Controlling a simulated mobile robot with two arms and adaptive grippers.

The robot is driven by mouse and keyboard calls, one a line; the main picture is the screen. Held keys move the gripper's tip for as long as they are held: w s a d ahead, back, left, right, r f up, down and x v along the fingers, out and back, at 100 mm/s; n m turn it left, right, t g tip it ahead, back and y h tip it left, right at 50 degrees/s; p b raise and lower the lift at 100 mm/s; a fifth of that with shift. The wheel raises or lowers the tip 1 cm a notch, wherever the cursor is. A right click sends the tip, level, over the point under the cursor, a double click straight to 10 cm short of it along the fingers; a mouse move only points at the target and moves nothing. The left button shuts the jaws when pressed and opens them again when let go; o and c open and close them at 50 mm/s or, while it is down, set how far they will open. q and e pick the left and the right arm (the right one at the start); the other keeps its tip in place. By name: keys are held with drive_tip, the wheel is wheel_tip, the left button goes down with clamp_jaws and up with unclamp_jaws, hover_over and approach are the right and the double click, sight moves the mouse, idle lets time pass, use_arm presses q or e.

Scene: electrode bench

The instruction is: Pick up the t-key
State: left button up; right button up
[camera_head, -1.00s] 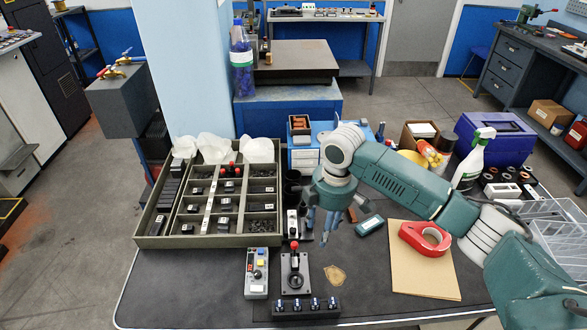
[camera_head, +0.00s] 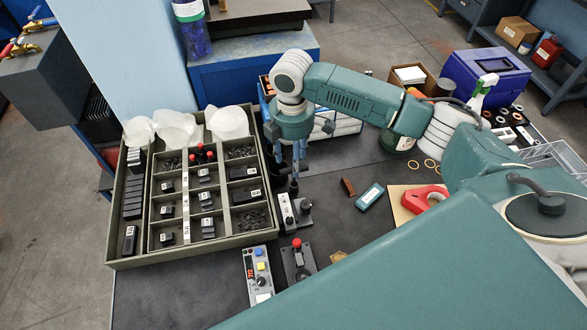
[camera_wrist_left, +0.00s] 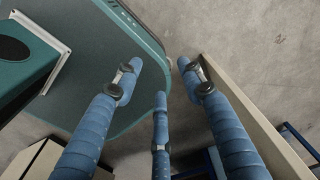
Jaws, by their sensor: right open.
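I cannot pick out the t-key for certain. My right gripper (camera_head: 289,160) points down just right of the compartment tray, its blue fingers open. A dark upright piece (camera_head: 293,188) shows just below its fingertips; whether they touch it, I cannot tell. Behind the fingers the view is partly blocked. A small grey-white block (camera_head: 286,210) with a dark stand beside it sits below that piece.
The compartment tray (camera_head: 190,252) holds black blocks and red-topped pieces. A control box (camera_head: 258,274) and a red-knobbed device (camera_head: 297,258) stand in front. A brown piece (camera_head: 348,187), a teal case (camera_head: 369,197) and a red tape dispenser (camera_head: 420,198) lie right. My arm hides the bench front.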

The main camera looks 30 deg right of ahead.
sight(294, 180)
wheel_tip(294, 180, down, 5)
drive_tip(key=shift+w+d+p, duration=0.1)
drive_tip(key=shift+w+p, duration=0.05)
drive_tip(key=shift+p, duration=0.75)
drive_tip(key=shift+f, duration=0.45)
drive_tip(key=shift+c, duration=0.5)
use_arm(q)
drive_tip(key=shift+w+d+r, duration=0.1)
drive_tip(key=shift+w+r, duration=0.7)
drive_tip(key=shift+r, duration=0.15)
use_arm(e)
clamp_jaws()
